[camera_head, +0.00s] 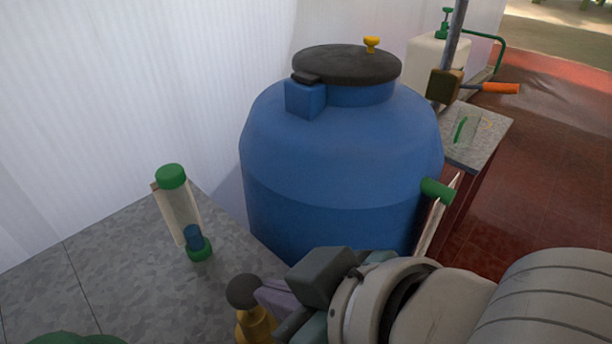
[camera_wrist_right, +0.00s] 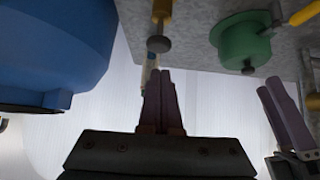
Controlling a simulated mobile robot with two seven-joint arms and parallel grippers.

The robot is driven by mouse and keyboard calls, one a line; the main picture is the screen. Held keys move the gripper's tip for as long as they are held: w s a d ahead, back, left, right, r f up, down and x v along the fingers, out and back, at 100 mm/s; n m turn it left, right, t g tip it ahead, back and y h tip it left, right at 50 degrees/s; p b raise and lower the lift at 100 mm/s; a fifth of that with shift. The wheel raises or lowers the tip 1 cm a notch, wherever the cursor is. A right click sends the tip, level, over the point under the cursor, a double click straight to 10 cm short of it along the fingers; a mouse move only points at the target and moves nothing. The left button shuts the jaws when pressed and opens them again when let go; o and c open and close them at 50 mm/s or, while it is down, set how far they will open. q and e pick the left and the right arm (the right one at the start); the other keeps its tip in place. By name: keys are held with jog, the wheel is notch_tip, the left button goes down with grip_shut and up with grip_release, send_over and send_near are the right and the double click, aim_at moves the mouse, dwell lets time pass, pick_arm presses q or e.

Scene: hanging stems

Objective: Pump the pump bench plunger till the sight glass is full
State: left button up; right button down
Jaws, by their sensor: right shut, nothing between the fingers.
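The sight glass (camera_head: 181,214) is a clear upright tube with a green cap and green foot on the grey bench (camera_head: 110,262). Blue liquid (camera_head: 193,237) fills only its lower part. The pump plunger has a round dark knob (camera_head: 243,290) above a brass-yellow body (camera_head: 256,324). The knob also shows in the right wrist view (camera_wrist_right: 158,44). My right gripper (camera_head: 268,296) is shut and empty, its purple fingertips close beside the knob; contact is unclear. Its fingers show in the wrist view (camera_wrist_right: 161,82). My left gripper (camera_wrist_right: 268,90) appears only at that view's right edge.
A large blue tank (camera_head: 340,150) with a dark lid and green outlet (camera_head: 437,191) stands right behind the bench. A green round part (camera_wrist_right: 243,42) sits near the plunger. A post with an orange handle (camera_head: 495,88) and a white jug (camera_head: 425,55) stand farther back.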

pick_arm(q)
jog(key=shift+a+r, duration=0.1)
pick_arm(e)
jog(key=shift+v, duration=1.1)
